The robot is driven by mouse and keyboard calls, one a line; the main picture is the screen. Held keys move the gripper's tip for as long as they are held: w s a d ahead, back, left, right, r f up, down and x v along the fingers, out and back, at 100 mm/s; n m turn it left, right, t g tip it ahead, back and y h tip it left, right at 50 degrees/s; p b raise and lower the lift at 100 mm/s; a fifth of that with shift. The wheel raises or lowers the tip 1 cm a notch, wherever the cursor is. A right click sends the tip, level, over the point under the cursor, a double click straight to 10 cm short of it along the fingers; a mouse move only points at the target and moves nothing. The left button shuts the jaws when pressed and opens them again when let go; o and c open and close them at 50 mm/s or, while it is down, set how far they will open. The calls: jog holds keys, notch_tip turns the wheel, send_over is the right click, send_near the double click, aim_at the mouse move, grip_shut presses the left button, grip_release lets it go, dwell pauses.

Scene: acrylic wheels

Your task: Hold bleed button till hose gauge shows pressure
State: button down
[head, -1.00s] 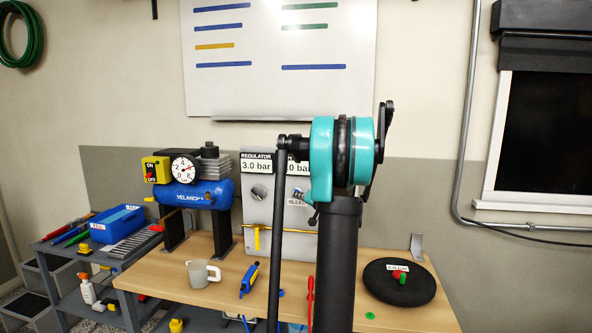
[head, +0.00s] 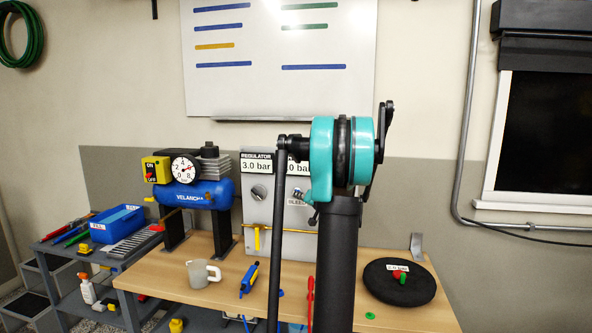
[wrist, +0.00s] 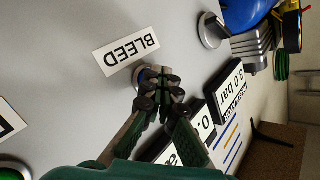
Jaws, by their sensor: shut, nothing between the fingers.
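The regulator display (head: 257,166) reads 3.0 bar.
A blue compressor (head: 200,194) with a round gauge (head: 185,168) stands left of the panel. A yellow pipe (head: 290,230) crosses the panel.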

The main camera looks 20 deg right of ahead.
dwell(0.4)
jog(key=shift+s+a, duration=0.55)
jog(key=shift+s, duration=0.2)
jog(key=s+a, duration=0.2)
jog(key=s, duration=0.2)
jog(key=shift+s+a, duration=0.1)
jog(key=shift+a, duration=0.3)
jog(key=shift+d, duration=0.1)
dwell(0.4)
